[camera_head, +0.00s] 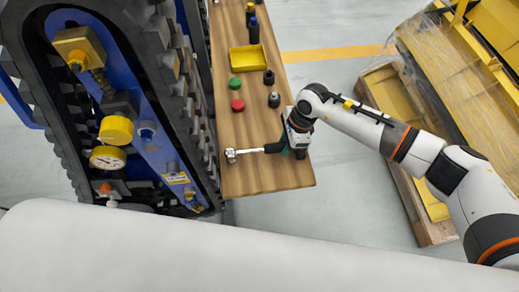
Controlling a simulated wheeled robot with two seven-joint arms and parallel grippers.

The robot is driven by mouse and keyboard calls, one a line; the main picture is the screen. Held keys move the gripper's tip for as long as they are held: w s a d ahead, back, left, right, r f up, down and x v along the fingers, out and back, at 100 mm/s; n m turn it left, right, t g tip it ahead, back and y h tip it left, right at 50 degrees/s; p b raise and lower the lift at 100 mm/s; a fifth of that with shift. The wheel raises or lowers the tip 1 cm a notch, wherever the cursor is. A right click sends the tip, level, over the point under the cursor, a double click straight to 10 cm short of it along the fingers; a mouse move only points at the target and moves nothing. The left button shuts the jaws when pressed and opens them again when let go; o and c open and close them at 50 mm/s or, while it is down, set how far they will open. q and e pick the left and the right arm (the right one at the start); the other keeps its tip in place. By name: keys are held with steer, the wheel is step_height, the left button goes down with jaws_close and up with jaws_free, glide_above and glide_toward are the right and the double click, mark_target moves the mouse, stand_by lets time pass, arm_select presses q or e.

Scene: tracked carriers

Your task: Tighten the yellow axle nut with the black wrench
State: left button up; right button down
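The wrench (250,151) lies across the near end of the wooden bench, its silver head to the left and its dark handle to the right. My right gripper (289,146) is at the handle end and hides part of it. Whether its fingers are closed on the handle cannot be made out. On the blue frame of the track unit at the left are a yellow round cap (116,130) and, higher up, a yellow knob (77,61) on a block. I cannot tell for sure which is the axle nut. My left gripper is not in view.
The wooden bench (240,178) holds a yellow tray (247,59), a green disc (235,84), a red disc (238,104), small dark sockets (273,99) and a dark bottle (253,31). A gauge (107,158) sits on the track unit. A wrapped pallet (434,227) stands at the right.

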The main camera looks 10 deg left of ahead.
steer(key=shift+r+p, duration=0.5)
steer(key=shift+r, duration=0.35)
steer(key=shift+r+p, duration=1.25)
steer(key=shift+r, duration=1.45)
